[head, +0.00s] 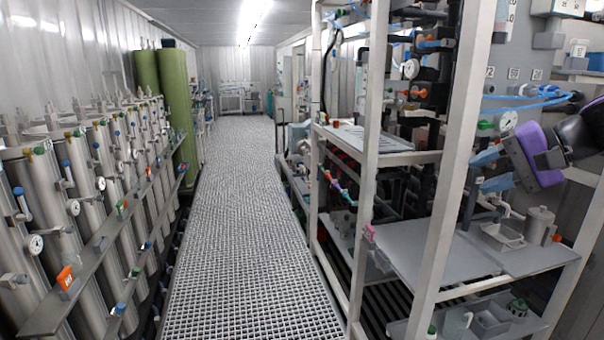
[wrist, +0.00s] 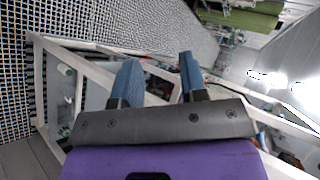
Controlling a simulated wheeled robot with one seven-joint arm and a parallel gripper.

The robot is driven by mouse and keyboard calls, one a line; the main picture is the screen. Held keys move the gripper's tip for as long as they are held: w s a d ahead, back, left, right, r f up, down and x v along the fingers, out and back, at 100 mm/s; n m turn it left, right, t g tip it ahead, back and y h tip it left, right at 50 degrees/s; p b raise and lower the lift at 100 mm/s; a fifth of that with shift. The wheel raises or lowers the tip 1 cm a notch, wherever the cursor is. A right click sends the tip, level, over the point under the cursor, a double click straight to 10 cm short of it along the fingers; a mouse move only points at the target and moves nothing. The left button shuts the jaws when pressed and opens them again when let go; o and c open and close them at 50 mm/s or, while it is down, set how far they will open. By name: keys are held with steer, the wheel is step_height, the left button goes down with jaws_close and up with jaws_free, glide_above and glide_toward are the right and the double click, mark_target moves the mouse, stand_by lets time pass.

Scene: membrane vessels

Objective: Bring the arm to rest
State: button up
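My gripper (head: 479,173) is at the right of the head view, with a purple body and two blue fingers. It points left, above the grey shelf of the white-framed rack (head: 457,140). In the wrist view my gripper (wrist: 158,62) shows its two fingers spread apart with nothing held between them. A white rack post and pipework lie behind the fingers. My dark arm reaches in from the right edge of the head view; most of it is out of view.
A grey mug (head: 540,224) and a small grey tray (head: 502,237) stand on the shelf below my gripper. A gauge (head: 508,120) and blue tubing are close behind it. Steel vessels (head: 85,190) line the left wall. The grated aisle (head: 235,180) is clear.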

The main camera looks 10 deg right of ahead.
steer(key=s+a+f+n+g+h, duration=0.2)
steer(key=s+a+n+h, duration=0.6)
steer(key=s, duration=0.4)
steer(key=shift+s+a, duration=0.15)
steer(key=shift+a, duration=0.1)
